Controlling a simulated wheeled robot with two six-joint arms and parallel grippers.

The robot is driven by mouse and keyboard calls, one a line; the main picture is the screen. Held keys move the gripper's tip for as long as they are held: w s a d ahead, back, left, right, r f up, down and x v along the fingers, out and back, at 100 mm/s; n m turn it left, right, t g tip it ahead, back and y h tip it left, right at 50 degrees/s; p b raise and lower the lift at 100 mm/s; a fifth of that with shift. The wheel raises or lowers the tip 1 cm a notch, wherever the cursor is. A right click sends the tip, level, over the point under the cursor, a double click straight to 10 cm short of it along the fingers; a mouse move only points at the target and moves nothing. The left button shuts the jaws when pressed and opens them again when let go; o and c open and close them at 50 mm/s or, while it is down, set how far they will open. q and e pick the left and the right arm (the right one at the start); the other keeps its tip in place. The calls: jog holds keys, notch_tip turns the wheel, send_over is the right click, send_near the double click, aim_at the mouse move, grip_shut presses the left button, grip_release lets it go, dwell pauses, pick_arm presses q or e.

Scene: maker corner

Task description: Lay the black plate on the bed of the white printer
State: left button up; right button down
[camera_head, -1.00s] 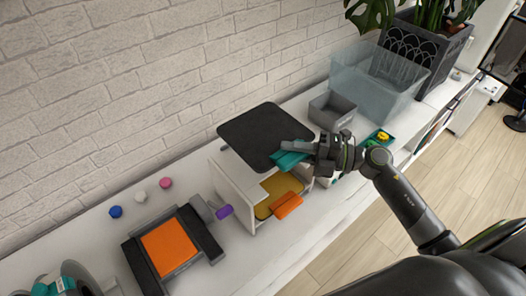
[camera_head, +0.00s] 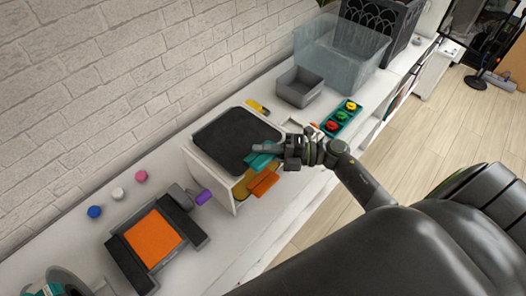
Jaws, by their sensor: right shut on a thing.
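The black plate (camera_head: 232,138) is dark, flat and square with rounded corners. A teal tab (camera_head: 261,160) is at its front right edge. My right gripper (camera_head: 266,151) is shut at this tab and holds the plate. The plate is over the white printer (camera_head: 208,172), whose white edge shows along the plate's left side. A yellow surface (camera_head: 240,187) and an orange tab (camera_head: 264,182) show just below the plate's front edge. The plate hides most of the printer's inside. I cannot tell whether the plate touches the printer. My left gripper is not clearly seen.
A grey bin (camera_head: 300,88) and a clear tub (camera_head: 341,58) stand behind on the white counter. A teal tray (camera_head: 343,117) with coloured pieces is to the right. An orange-topped dark device (camera_head: 152,240) and a purple-handled thing (camera_head: 203,197) are at left.

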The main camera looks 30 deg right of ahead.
jog(key=shift+f, duration=0.3)
jog(key=shift+f, duration=0.1)
jog(key=shift+f, duration=0.15)
jog(key=c, duration=1.3)
grip_release()
jog(key=shift+s+d+f, duration=0.1)
jog(key=shift+d, duration=0.05)
jog(key=b+v, duration=0.8)
jog(key=v, duration=0.9)
jog(key=shift+s+f, duration=0.2)
